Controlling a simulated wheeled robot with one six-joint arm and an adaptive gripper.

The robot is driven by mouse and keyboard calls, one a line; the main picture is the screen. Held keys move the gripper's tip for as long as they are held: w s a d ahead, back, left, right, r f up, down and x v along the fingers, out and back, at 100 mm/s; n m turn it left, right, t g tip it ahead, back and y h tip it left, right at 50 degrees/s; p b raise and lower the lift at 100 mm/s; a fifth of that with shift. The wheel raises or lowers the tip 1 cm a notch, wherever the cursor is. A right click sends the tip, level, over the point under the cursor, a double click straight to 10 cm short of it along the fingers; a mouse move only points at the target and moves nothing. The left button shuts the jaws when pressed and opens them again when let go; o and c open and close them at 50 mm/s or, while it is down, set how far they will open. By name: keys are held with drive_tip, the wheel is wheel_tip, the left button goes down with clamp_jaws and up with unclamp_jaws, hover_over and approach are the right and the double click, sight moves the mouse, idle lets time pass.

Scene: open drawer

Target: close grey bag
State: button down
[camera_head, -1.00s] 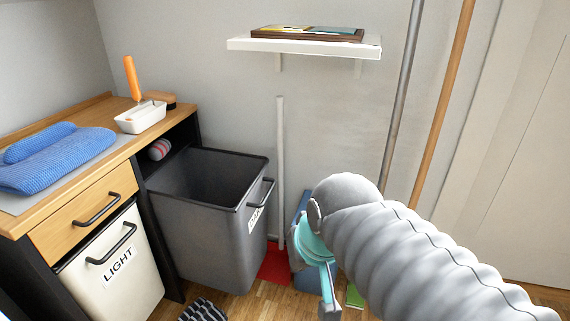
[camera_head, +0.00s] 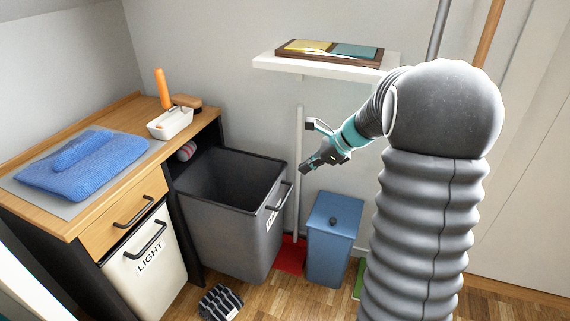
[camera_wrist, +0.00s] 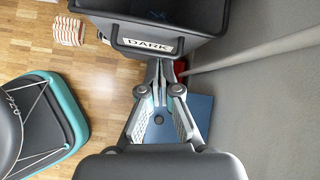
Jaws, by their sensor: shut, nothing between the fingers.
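The grey bag (camera_head: 228,232) is a dark grey open-topped bin with a black handle (camera_head: 279,196) and a partly hidden label on its right side. It stands out on the floor, in front of the dark cabinet opening. In the wrist view, the grey bag (camera_wrist: 150,18) is at the top, and its label reads DARK. My gripper (camera_head: 305,167) is shut and empty, to the right of the bin and above its handle in the head view. In the wrist view, my gripper (camera_wrist: 160,68) points towards the handle and label; contact cannot be told.
A light bin (camera_head: 148,262) marked LIGHT sits in the cabinet on the left. A blue lidded bin (camera_head: 330,250), a red dustpan (camera_head: 290,256) and a white pole (camera_head: 298,215) are at the right. A shelf (camera_head: 270,63) hangs above. A striped cloth (camera_head: 220,301) lies on the floor.

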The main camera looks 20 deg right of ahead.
drive_tip(key=w+d+f+m, duration=0.1)
drive_tip(key=w+d+m, duration=0.1)
drive_tip(key=w, duration=0.1)
approach(282, 179)
drive_tip(key=shift+m+t+y, duration=0.3)
drive_tip(key=shift+m, duration=0.1)
drive_tip(key=x, duration=0.6)
drive_tip(key=shift+s+f, duration=0.25)
drive_tip(key=shift+s, duration=0.1)
drive_tip(key=shift+w, duration=0.1)
